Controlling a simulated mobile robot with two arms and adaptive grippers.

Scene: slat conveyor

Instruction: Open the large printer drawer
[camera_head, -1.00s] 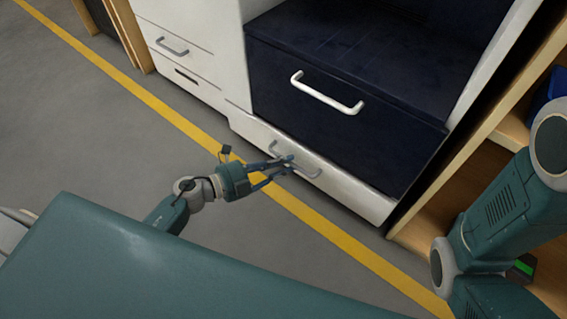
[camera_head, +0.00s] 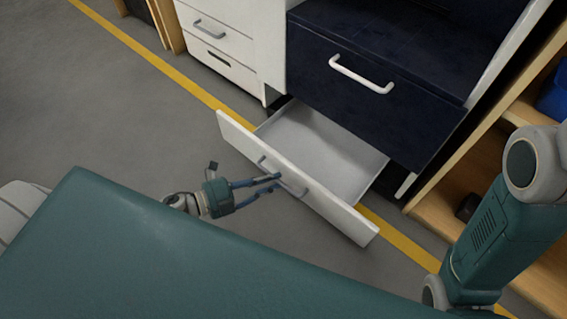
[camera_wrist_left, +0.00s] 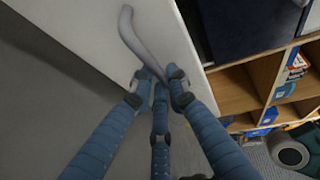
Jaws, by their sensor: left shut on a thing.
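The large white bottom drawer (camera_head: 325,205) of the printer cabinet stands pulled out, and its empty light grey inside (camera_head: 322,150) shows. Its grey bar handle (camera_head: 297,190) is on the front face. My left gripper (camera_head: 277,184) is shut on that handle from the front. In the left wrist view the blue fingers (camera_wrist_left: 160,85) close around one end of the curved handle (camera_wrist_left: 140,42), against the white drawer front (camera_wrist_left: 85,35). My right arm (camera_head: 495,235) shows at the right; its gripper is out of view.
A dark blue drawer with a white handle (camera_head: 362,74) is shut above the open one. White drawers (camera_head: 218,45) stand to the left. A wooden shelf (camera_head: 440,205) is close on the right. Grey floor with a yellow line (camera_head: 160,70) is clear at the left.

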